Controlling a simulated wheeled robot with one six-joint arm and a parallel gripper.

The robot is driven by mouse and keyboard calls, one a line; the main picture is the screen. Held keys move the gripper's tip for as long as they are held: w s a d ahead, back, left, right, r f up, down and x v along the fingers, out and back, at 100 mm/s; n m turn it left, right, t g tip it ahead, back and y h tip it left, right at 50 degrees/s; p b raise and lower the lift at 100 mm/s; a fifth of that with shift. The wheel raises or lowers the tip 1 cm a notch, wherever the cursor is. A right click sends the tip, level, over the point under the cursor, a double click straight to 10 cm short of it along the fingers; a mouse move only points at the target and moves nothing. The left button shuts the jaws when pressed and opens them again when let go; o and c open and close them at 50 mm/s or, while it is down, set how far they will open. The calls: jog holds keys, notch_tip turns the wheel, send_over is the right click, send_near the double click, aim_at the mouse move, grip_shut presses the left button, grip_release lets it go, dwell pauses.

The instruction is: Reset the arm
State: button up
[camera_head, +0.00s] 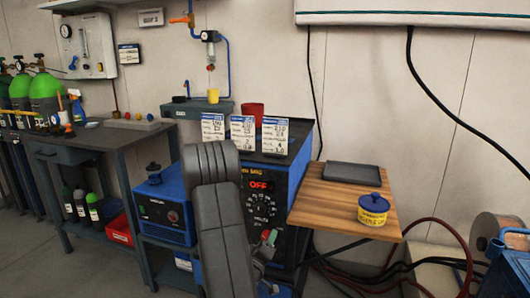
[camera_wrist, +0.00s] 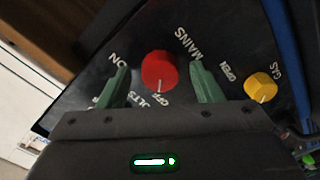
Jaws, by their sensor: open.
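My gripper (camera_wrist: 160,78) shows in the wrist view with its two green fingers apart. A red knob (camera_wrist: 159,70) marked MAINS sits between them on a dark panel, with ON and OFF lettering around it. I cannot tell whether the fingers touch the knob. A yellow knob (camera_wrist: 261,87) marked GAS, with OPEN beside it, is right of the fingers. In the head view my arm reaches down in front of the blue and black welder (camera_head: 292,182), whose red display (camera_head: 261,185) reads OFF. My arm hides part of the welder's front and most of my gripper.
A wooden side shelf (camera_head: 325,198) right of the welder holds a dark tray (camera_head: 352,176) and a yellow tin with a blue lid (camera_head: 373,209). A workbench (camera_head: 98,139) and green gas cylinders (camera_head: 46,88) stand left. Cables and hoses (camera_head: 455,246) lie at lower right.

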jog(key=shift+m+p, duration=0.45)
jog(key=shift+m, duration=4.55)
